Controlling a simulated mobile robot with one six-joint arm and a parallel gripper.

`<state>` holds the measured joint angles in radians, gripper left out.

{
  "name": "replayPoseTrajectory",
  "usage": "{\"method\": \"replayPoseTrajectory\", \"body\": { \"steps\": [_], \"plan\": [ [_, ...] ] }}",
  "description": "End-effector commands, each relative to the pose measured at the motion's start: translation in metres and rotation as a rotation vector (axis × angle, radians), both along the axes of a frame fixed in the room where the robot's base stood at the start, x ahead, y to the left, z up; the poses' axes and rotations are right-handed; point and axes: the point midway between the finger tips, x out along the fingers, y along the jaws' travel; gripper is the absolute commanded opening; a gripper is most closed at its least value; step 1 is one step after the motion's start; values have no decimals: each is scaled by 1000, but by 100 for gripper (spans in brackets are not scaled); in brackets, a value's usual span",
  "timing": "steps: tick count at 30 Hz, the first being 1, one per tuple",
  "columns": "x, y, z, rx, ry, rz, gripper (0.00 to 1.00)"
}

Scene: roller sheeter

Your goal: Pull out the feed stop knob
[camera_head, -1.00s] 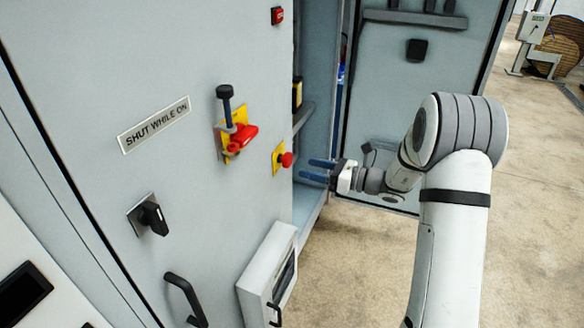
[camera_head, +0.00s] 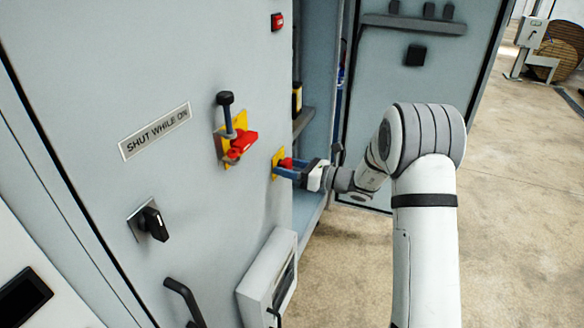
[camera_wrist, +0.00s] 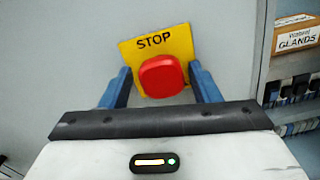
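The feed stop knob (camera_wrist: 161,76) is a red mushroom-shaped button on a yellow plate (camera_wrist: 137,49) marked STOP, on the grey cabinet face. In the head view the knob (camera_head: 286,163) is partly covered by my gripper. My gripper (camera_head: 286,168) has blue fingers and is at the plate. In the wrist view the fingers stand apart, one on each side of the knob, with a visible gap on both sides. The gripper is open. The fingertips are partly hidden, so I cannot tell how close they are to the plate.
A red handle (camera_head: 240,145) with a blue, black-capped post is left of the knob. A grey box (camera_head: 262,275) juts out below. The open cabinet door (camera_head: 390,95) is behind my arm. A black rotary switch (camera_head: 152,222) is lower left.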

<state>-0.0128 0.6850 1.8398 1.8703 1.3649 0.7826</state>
Motion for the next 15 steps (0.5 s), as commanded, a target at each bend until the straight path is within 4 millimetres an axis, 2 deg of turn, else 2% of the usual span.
{"method": "replayPoseTrajectory", "body": {
  "steps": [2, 15],
  "plan": [
    [0, 0, 0, 0, 0, 0, 49],
    [-1, 1, 0, 0, 0, 3, 13]
  ]
}}
